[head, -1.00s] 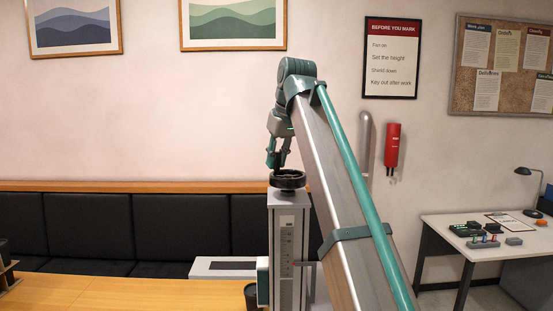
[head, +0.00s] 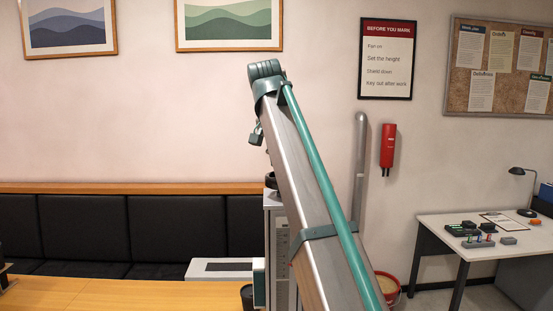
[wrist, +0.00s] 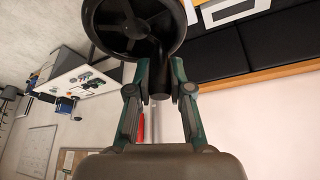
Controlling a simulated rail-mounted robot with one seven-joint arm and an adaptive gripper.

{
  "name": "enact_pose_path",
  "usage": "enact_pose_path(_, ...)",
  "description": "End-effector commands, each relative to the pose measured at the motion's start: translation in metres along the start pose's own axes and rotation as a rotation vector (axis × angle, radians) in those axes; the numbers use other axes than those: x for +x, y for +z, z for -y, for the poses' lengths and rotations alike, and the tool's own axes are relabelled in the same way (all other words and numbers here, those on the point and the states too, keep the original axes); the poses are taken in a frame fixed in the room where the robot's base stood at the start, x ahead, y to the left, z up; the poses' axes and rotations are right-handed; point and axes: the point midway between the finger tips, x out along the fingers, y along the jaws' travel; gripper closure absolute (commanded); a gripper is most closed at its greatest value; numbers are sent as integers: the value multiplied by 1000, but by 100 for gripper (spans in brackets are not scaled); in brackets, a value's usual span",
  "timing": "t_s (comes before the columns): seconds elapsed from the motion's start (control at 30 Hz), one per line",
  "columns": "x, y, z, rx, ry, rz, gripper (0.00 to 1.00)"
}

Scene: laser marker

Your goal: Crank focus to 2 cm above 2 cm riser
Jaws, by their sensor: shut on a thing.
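The black handwheel (wrist: 130,25) fills the top of the wrist view, and its dark crank handle (wrist: 160,82) stands between my fingers. My gripper (wrist: 160,68) is shut on this handle. In the head view the handwheel (head: 270,181) sits on top of the grey focus column, mostly behind my arm. The column (head: 270,245) stands upright; part of its scale shows beside my arm, but the marks are too small to read and I cannot see a pointer. A small part of my gripper shows left of my arm, above the wheel. The riser cannot be made out.
A white box (head: 220,269) with a dark top panel stands left of the column on the wooden table (head: 120,294). A dark cup (head: 247,296) is close to the column. A red bucket (head: 388,288) stands right of my arm, and a white desk (head: 490,236) is farther right.

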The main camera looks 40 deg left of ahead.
Motion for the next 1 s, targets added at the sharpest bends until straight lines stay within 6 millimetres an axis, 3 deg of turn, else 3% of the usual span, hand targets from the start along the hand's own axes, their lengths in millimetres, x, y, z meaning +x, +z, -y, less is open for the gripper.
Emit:
enact_pose_path(0.5,-2,-9,-12,424,177,1,100)
enact_pose_path(1.0,1,-9,-18,607,251,0,100)
